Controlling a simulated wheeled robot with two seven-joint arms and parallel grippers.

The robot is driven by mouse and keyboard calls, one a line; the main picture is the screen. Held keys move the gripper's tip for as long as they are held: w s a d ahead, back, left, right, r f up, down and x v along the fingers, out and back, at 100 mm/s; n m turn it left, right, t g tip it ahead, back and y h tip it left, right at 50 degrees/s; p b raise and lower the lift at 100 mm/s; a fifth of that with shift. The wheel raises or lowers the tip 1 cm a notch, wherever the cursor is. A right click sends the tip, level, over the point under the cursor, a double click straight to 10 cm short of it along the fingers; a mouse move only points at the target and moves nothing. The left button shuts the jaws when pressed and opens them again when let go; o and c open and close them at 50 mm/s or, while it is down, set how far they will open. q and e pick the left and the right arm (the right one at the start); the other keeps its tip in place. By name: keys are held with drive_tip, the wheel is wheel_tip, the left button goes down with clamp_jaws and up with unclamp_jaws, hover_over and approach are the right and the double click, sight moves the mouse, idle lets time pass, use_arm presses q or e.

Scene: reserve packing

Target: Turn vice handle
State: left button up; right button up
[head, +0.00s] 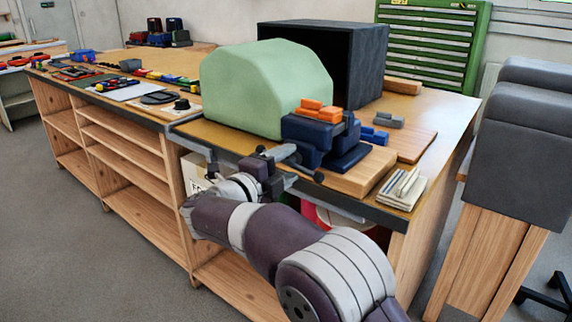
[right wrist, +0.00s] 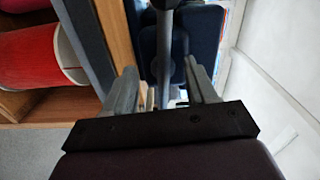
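The dark blue vice (head: 313,135) sits on a wooden block at the bench's front edge, with orange blocks on top. Its handle (head: 318,176) is a dark bar with knobbed ends in front of the bench edge. My right gripper (head: 280,168) is at the handle, below the vice. In the right wrist view the two grey fingers (right wrist: 162,85) stand apart. The grey handle bar (right wrist: 165,45) shows between them with gaps on both sides. The dark blue vice body (right wrist: 197,35) lies beyond. Whether a finger touches the bar I cannot tell. My left gripper is not in view.
A pale green rounded block (head: 265,88) and a dark open box (head: 345,55) stand behind the vice. A wooden board (head: 410,142) and a stack of light pieces (head: 402,188) lie to the right. A red cylinder (right wrist: 38,57) is under the bench.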

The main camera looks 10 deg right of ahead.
drive_tip(key=shift+d, duration=0.1)
drive_tip(key=p+v, duration=0.1)
drive_tip(key=v, duration=1.1)
drive_tip(key=shift+s+a, duration=0.25)
drive_tip(key=shift+a, duration=0.05)
